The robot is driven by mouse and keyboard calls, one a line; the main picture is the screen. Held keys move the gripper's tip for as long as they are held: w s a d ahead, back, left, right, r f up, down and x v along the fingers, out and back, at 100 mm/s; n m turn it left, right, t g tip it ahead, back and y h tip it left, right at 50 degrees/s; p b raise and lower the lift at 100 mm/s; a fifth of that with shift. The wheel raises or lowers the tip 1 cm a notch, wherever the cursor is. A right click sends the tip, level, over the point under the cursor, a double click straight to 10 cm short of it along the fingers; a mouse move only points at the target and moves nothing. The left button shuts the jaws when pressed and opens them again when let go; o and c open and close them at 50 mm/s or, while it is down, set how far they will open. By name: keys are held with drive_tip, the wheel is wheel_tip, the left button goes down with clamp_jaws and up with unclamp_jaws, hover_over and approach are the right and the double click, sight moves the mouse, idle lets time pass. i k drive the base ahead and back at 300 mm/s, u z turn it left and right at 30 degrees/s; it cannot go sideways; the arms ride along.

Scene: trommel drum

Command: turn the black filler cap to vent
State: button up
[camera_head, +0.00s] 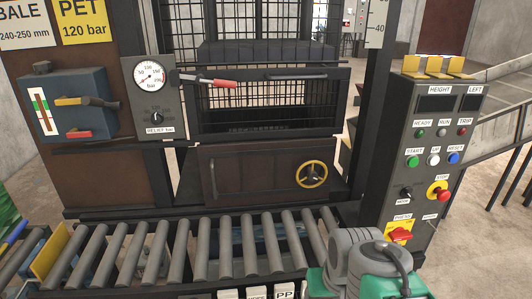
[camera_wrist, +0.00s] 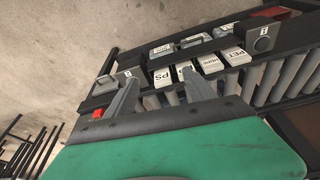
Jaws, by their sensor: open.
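A small black cap (camera_head: 41,67), which looks like the filler cap, sits on top of the blue-grey box (camera_head: 62,88) at the left. The cap is too small to read any vent mark or its turn position, and it is not in the wrist view. My gripper (camera_wrist: 160,77) is open, its two grey fingers apart with nothing between them. It points toward labelled blocks by the roller conveyor, far from the cap. In the head view my green and grey arm shows at the bottom right; the fingers cannot be made out there.
The box front carries a yellow-ended lever (camera_head: 72,101), a red-ended lever (camera_head: 78,134) and a sight gauge (camera_head: 40,112). A pressure gauge panel (camera_head: 152,100) stands right of it. The roller conveyor (camera_head: 200,250) runs in front. A control pedestal (camera_head: 425,150) stands at the right.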

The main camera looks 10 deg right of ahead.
sight(43, 65)
drive_tip(key=u, duration=2.5)
drive_tip(key=k, duration=0.9)
drive_tip(key=z, duration=0.9)
drive_tip(key=i, duration=0.5)
drive_tip(key=z, duration=0.05)
